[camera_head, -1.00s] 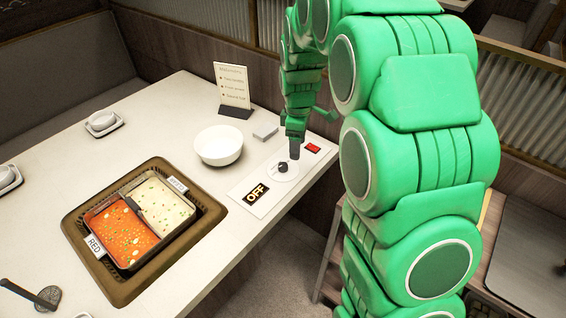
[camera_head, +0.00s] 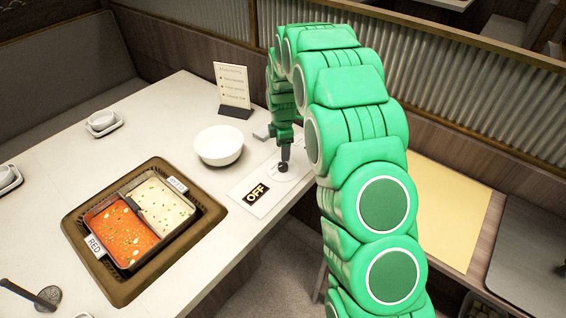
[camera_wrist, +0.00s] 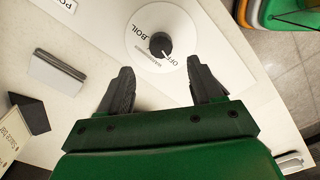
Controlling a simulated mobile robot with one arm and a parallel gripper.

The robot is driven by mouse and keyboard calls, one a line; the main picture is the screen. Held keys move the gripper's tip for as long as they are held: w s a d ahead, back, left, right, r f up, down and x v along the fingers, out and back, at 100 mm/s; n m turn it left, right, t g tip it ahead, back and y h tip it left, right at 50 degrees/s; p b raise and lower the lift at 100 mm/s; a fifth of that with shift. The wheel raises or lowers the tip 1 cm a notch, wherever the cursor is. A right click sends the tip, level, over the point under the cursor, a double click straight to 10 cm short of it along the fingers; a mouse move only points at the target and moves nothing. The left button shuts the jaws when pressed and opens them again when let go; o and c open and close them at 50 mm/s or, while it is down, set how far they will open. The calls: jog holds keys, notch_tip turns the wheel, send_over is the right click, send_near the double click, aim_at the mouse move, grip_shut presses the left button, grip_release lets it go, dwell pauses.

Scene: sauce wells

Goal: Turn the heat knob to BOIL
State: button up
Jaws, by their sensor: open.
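The heat knob (camera_wrist: 160,43) is a small black dial at the centre of a white disc (camera_wrist: 135,62) with BOIL and OFF printed on it. My gripper (camera_wrist: 161,84) is open and empty in the wrist view. Its fingers point toward the knob, which lies ahead of and between the fingertips. In the head view my gripper (camera_head: 285,158) is right at the knob; contact cannot be told.
A white bowl (camera_head: 219,147) stands left of the knob, with a standing card (camera_head: 232,88) behind. A two-part pot of red and white broth (camera_head: 120,232) sits in the table farther left. A small grey box (camera_wrist: 57,75) lies left of my gripper.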

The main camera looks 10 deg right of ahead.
aim_at(283, 165)
notch_tip(283, 165, down, 7)
jog(key=shift+f, duration=0.2)
dwell(0.3)
jog(key=c, duration=1.1)
jog(key=shift+o, duration=0.2)
